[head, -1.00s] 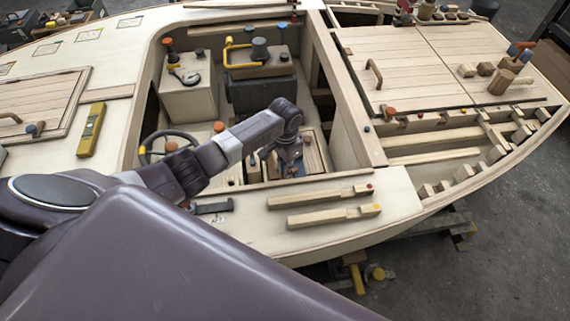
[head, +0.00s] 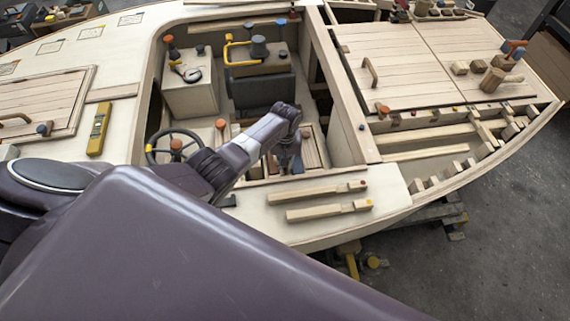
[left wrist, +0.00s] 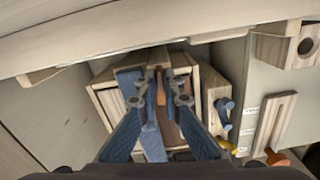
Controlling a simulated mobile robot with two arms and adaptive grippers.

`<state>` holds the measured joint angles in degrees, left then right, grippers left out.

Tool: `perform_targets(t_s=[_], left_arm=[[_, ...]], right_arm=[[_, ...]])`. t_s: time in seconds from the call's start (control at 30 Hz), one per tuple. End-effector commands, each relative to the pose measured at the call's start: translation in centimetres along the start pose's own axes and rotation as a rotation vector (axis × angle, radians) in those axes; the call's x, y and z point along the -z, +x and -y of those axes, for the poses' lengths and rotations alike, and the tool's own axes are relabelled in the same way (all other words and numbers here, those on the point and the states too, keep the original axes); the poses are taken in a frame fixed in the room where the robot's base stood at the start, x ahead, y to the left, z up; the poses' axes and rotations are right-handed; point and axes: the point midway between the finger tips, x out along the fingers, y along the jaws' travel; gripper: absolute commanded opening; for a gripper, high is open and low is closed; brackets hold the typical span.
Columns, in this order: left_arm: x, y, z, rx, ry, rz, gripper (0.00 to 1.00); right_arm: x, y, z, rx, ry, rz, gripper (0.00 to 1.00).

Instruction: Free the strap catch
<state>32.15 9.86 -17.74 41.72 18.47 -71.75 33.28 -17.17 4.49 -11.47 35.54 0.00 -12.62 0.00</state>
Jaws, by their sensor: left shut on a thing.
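My left gripper (head: 290,162) reaches down into the open cockpit well; its fingers are small and partly hidden by my arm in the head view. In the left wrist view the gripper (left wrist: 161,88) has its two fingers closed around a narrow wooden piece with an orange-brown end (left wrist: 159,68), which looks like the strap catch. A blue strap (left wrist: 130,80) runs beside and under the fingers, over a wooden box (left wrist: 107,100). Whether the catch is still hooked on the strap cannot be told. My right gripper is in neither view.
The cockpit's side wall (head: 345,120) stands close to the right of the gripper. A steering wheel (head: 174,146) is to its left, and a dark seat (head: 262,92) behind.

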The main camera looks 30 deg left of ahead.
Motion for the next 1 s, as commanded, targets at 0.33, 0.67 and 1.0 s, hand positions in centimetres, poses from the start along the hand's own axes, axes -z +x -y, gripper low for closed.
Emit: perform_targets(t_s=[0.33, 0.67, 1.0], left_arm=[[0.18, -0.18, -0.16, -0.003, -0.134, -0.003, 0.00], [0.24, -0.16, -0.16, -0.003, -0.158, -0.005, 0.00], [0.26, -0.17, -0.14, -0.003, -0.157, -0.005, 0.20]], right_arm=[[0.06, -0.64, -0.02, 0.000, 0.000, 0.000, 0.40], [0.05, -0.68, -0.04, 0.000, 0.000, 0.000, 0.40], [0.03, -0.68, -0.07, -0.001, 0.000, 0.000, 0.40]])
